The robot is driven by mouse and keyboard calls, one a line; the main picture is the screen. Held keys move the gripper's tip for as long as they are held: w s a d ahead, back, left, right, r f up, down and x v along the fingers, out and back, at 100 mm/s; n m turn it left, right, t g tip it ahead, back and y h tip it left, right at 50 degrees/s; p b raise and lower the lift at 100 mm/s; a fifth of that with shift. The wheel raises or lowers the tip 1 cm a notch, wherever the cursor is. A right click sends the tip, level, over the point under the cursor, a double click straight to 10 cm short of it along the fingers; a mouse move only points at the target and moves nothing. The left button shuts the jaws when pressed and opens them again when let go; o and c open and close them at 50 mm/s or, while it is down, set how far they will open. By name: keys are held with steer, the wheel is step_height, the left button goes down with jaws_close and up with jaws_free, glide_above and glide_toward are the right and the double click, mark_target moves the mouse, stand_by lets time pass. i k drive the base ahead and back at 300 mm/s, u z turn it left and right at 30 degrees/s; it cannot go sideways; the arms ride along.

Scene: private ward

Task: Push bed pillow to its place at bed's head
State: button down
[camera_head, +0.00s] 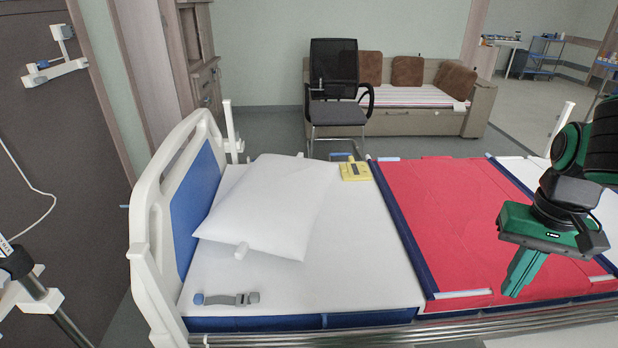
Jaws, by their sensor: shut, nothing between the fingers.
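The white bed pillow (268,204) lies flat and slightly askew on the white mattress at the left of the picture. Its left edge is close to the blue panel of the headboard (196,200), and its near left corner almost reaches it. My gripper (520,278) is at the right, over the red sheet (455,215), pointing down and well apart from the pillow. It is green, with its fingers shut and empty.
A yellow device (355,171) lies on the mattress beyond the pillow's right side. A grey strap (228,299) lies near the bed's front left edge. The mattress between the pillow and the red sheet is clear. A black chair (336,85) and a sofa (420,118) stand behind the bed.

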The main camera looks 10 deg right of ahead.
mark_target(274, 207)
steer(key=z, duration=0.95)
steer(key=k, duration=1.55)
steer(key=u, duration=1.35)
steer(key=i, duration=1.65)
steer(key=z, duration=0.05)
